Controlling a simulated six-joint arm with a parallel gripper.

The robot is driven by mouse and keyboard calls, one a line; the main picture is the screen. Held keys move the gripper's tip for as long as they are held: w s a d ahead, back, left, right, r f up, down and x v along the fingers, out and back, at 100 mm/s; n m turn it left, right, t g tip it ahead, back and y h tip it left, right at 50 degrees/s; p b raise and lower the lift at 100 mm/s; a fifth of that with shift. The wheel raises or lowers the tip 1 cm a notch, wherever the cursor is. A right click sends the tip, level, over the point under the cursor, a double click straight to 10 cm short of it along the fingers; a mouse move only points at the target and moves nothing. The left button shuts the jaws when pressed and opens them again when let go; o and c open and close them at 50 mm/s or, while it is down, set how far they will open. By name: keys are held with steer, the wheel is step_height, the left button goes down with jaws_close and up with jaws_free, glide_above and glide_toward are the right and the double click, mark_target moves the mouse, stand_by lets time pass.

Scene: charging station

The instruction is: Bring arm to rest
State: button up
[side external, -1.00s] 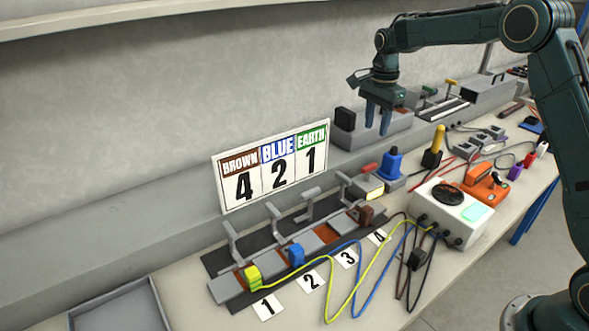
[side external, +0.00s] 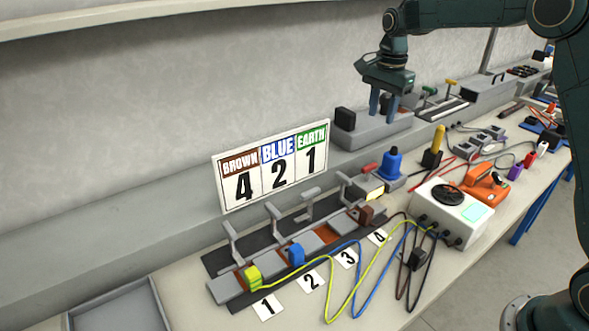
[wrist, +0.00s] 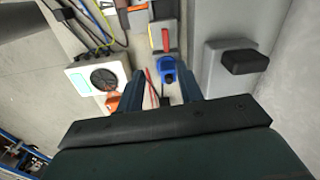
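My gripper (side external: 381,103) hangs above the back of the bench with its fingers pointing down, apart and with nothing between them. In the wrist view its two fingers (wrist: 162,88) are also spread. Below the gripper stand a grey box with a black switch (side external: 345,119) and a blue knob device (side external: 393,160). The yellow-green plug (side external: 252,276) sits at slot 1, the blue plug (side external: 296,254) at slot 2 and the brown plug (side external: 365,214) at slot 4 of the terminal block (side external: 318,239). The gripper touches none of them.
A sign (side external: 272,166) reads brown 4, blue 2, earth 1. A white meter box (side external: 452,213) with cables stands on the right, beside an orange device (side external: 486,183). A grey tray (side external: 118,306) lies at the front left. The air around the gripper is clear.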

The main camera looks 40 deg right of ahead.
steer(key=s+a+r+n+t, duration=0.1)
steer(key=s+a+r+n, duration=0.3)
steer(key=s, duration=0.4)
steer(key=s+a+r+n+t, duration=0.2)
steer(key=s+a+r+n, duration=0.15)
steer(key=s+r, duration=0.35)
steer(key=s+a+f+n+t, duration=0.1)
steer(key=s+n, duration=0.3)
steer(key=s, duration=0.5)
steer(key=s+a+f+n+t, duration=0.1)
steer(key=s+f+n, duration=0.3)
steer(key=s, duration=0.6)
steer(key=shift+a+f+n, duration=0.15)
steer(key=shift+a+n, duration=0.15)
steer(key=shift+n, duration=0.35)
steer(key=shift+w, duration=0.1)
stand_by(0.9)
